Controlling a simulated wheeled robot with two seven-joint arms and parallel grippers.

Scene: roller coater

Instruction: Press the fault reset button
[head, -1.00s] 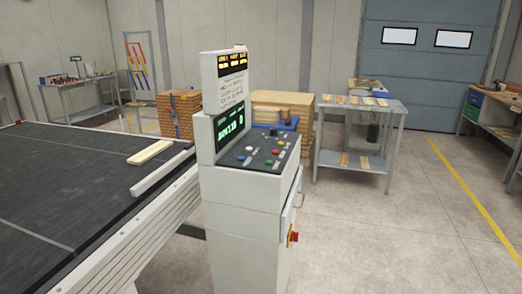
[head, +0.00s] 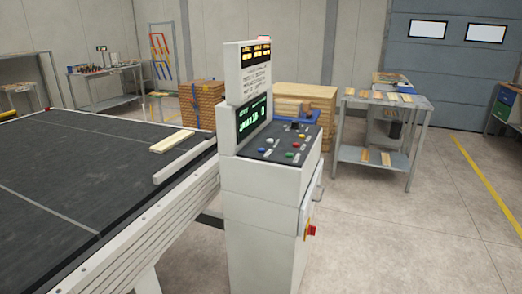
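The white control console (head: 262,205) stands in the middle of the head view, beside the conveyor's near end. Its dark sloped button panel (head: 283,143) carries several small coloured buttons, including a white one (head: 269,139), a blue one (head: 262,150), a red one (head: 296,145) and green ones. The labels are too small to read, so I cannot tell which is the fault reset button. A red knob (head: 311,230) sits on the console's right side. Neither gripper is in view.
The black conveyor (head: 90,170) fills the left, with a pale board (head: 172,141) on it. Behind the console are stacked wood (head: 305,96) and a metal table (head: 385,105) with boards. Open floor (head: 420,240) lies to the right.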

